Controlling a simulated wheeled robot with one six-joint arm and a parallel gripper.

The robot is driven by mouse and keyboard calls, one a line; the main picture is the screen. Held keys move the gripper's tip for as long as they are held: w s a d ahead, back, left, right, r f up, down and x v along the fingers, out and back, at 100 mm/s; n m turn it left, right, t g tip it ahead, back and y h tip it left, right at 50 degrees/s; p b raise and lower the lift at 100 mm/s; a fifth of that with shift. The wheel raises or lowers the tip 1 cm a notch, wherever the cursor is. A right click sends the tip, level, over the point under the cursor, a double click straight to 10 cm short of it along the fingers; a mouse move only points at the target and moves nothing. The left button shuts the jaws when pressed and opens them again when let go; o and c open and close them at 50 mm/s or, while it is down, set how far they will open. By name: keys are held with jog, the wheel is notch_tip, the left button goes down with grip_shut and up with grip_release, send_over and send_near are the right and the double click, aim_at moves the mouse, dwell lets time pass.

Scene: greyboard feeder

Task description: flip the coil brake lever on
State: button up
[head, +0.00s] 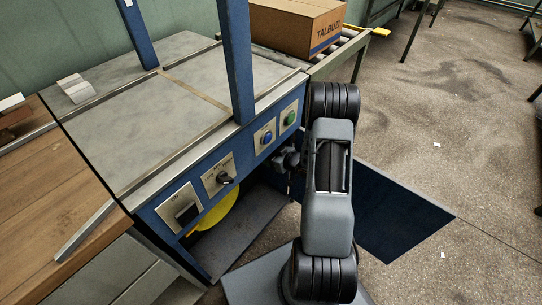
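The blue front panel (243,158) of the machine carries several controls. At its left end a pale plate marked ON bears a black switch or lever (187,214). Beside it a second pale plate bears a black knob-like handle (224,178). The lettering there is too small to read, so I cannot tell for sure which one is the coil brake lever. My arm stands in front of the panel's right end. Its dark end part (287,159) is just below the buttons, apart from both black controls and to their right. My gripper's fingers cannot be made out.
A blue button (266,137) and a green button (290,118) sit on the panel's right. A wooden bench (40,200) is at left; a cardboard box (297,27) stands behind.

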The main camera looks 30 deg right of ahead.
jog(key=shift+s+d+f+b, duration=0.15)
jog(key=shift+f+b, duration=0.3)
jog(key=shift+f, duration=0.55)
jog(key=shift+s+a+f+b, duration=0.15)
jog(key=shift+f+b, duration=0.25)
jog(key=shift+f, duration=0.55)
jog(key=shift+w+f+b, duration=0.15)
jog(key=shift+f+b, duration=0.7)
jog(key=shift+f, duration=0.85)
jog(key=o, duration=1.3)
jog(key=shift+w, duration=0.1)
jog(key=shift+r, duration=0.1)
jog(key=p+v, duration=0.4)
jog(key=v, duration=0.9)
jog(key=shift+s+d+r+p, duration=0.1)
jog(key=shift+s+r+p, duration=0.15)
jog(key=shift+s+p, duration=0.05)
